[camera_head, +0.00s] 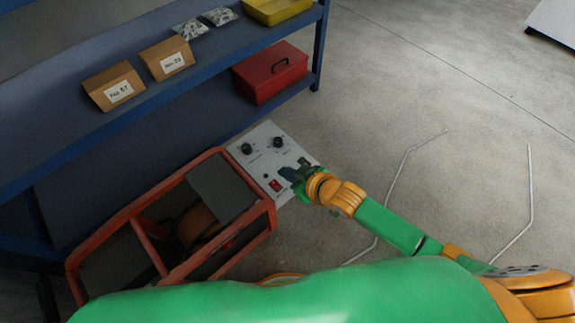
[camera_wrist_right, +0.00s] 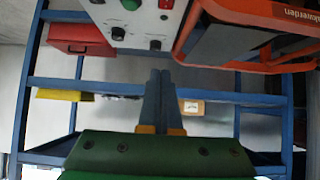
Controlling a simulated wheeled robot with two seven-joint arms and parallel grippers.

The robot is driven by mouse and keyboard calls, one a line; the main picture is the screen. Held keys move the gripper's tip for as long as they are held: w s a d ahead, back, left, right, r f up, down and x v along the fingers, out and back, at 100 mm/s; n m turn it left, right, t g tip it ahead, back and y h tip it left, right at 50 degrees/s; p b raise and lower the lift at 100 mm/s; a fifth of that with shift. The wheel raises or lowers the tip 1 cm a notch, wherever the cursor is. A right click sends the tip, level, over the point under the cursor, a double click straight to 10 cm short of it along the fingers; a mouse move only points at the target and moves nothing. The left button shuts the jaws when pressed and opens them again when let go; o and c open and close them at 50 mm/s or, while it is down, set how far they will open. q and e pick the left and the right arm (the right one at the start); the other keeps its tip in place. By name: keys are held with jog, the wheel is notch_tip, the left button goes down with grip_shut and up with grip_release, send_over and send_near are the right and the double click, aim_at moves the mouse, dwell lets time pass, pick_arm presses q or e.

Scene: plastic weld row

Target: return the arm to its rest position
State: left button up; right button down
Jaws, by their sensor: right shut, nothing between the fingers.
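My right arm, green and orange, reaches in from the lower right in the head view. Its gripper (camera_head: 290,174) is over the grey control panel (camera_head: 262,140) of the orange-framed machine (camera_head: 270,207). The panel has black knobs and a red switch (camera_head: 275,185). In the right wrist view the two dark fingers (camera_wrist_right: 160,95) are together with nothing between them. The panel (camera_wrist_right: 140,20) is beyond the fingertips there, with a green button and a red switch. I cannot tell whether the fingers touch it. My left gripper is not in view.
A blue shelf (camera_head: 60,140) stands behind the machine, with cardboard boxes (camera_head: 115,86), small bags and a yellow bin (camera_head: 277,8). A red case (camera_head: 270,72) sits on its lower level. Grey floor (camera_head: 440,80) is open to the right, with thin pale bent rods or lines.

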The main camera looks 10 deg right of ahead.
jog(key=shift+s+d+r, duration=0.1)
jog(key=shift+r, duration=0.1)
dwell(0.3)
jog(key=s+d+f+m+g+h, duration=0.1)
jog(key=s+d+f+m+h, duration=0.15)
jog(key=d+f, duration=0.45)
jog(key=s+d+f+m+g+h, duration=0.15)
jog(key=s+d+f, duration=0.25)
jog(key=f, duration=0.6)
jog(key=s+d+f+g+h, duration=0.1)
jog(key=s+d+f+g, duration=0.15)
jog(key=s, duration=0.55)
jog(key=s+d+f+m+g+h, duration=0.1)
jog(key=s+f, duration=0.3)
jog(key=s, duration=0.4)
jog(key=s+d+f+g, duration=0.1)
jog(key=s+f, duration=0.2)
jog(key=s, duration=0.5)
notch_tip(320, 180, up, 22)
jog(key=p, duration=2.2)
jog(key=shift+s+a+p, duration=0.3)
jog(key=shift+a+p, duration=0.05)
jog(key=shift+r, duration=0.1)
